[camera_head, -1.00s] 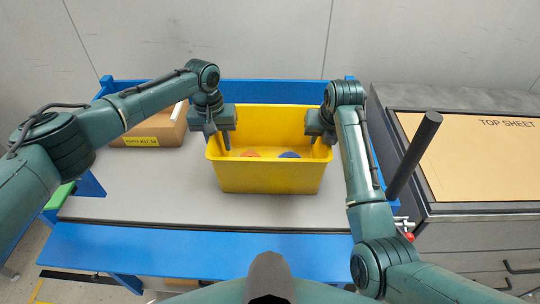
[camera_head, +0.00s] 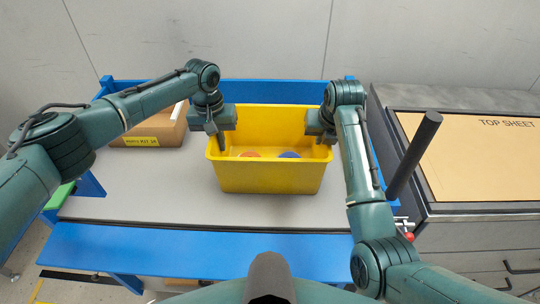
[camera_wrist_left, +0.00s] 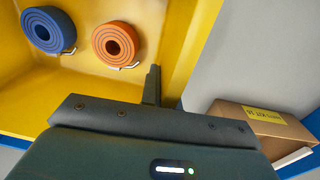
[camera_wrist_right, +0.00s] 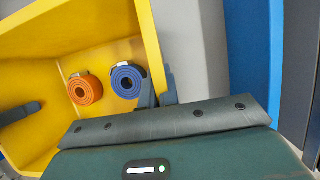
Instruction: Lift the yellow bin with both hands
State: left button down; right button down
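The yellow bin (camera_head: 268,178) stands upright on the grey bench top. My left gripper (camera_head: 216,134) is at its left wall, with one finger inside the bin. In the left wrist view, that finger (camera_wrist_left: 153,85) lies close against the wall; the outer finger is mostly hidden. My right gripper (camera_head: 320,134) is at the right wall. In the right wrist view, its fingers (camera_wrist_right: 157,92) lie on both sides of the wall. Both grippers look shut on the walls. An orange roll (camera_wrist_right: 86,89) and a blue roll (camera_wrist_right: 128,80) lie in the bin.
The grey bench top (camera_head: 150,185) is clear around the bin. A cardboard box (camera_head: 155,130) stands at the back left. A blue rail (camera_head: 270,92) runs behind the bin. A dark post (camera_head: 414,155) and a cabinet (camera_head: 480,165) stand to the right.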

pick_arm(q)
jog(key=shift+r, duration=0.1)
pick_arm(e)
jog(key=shift+r, duration=0.15)
